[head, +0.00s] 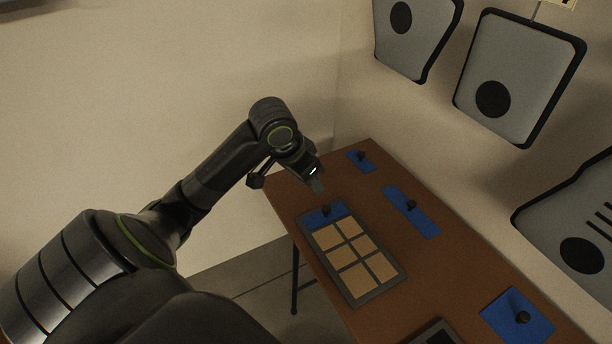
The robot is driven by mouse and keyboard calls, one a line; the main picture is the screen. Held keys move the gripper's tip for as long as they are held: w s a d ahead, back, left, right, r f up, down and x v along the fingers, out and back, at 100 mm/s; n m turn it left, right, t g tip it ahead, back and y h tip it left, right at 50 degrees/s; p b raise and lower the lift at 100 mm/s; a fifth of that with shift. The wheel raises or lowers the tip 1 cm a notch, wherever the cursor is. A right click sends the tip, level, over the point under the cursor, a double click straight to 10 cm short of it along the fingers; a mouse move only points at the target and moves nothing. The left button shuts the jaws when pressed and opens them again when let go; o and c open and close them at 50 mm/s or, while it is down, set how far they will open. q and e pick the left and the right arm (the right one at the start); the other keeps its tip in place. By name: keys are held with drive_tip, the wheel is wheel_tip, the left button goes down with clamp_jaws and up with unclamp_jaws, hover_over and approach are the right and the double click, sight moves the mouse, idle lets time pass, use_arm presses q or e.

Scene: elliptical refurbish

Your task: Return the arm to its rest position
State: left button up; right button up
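My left arm comes in from the left and reaches over the far left end of the brown table. Its gripper (317,184) points down, above the table near the far end of the tan-celled tray. The fingers are small and seen at an angle, so I cannot tell whether they are open or shut. I see no object clearly held in them. My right gripper is not in view.
A grey-framed tray (377,291) with several tan squares lies on the table (446,283). A blue piece (318,219) with a black knob sits at its far end. Other knobbed blue pieces (425,219) lie along the wall side. Panels (515,70) hang on the wall.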

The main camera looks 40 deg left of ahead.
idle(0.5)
use_arm(q)
drive_tip(key=s+d+f, duration=0.3)
drive_tip(key=s+f, duration=0.7)
drive_tip(key=f, duration=0.2)
drive_tip(key=s+f+n+g+y, duration=0.1)
drive_tip(key=s+f+n+y, duration=0.2)
drive_tip(key=s, duration=1.1)
wheel_tip(320, 180, down, 25)
drive_tip(key=g, duration=0.1)
drive_tip(key=s+f+g+h, duration=0.1)
drive_tip(key=s+f, duration=1.3)
drive_tip(key=f, duration=0.2)
drive_tip(key=shift+s+d+f+m, duration=0.2)
drive_tip(key=shift+s+f+m, duration=0.05)
drive_tip(key=shift+s+m, duration=0.05)
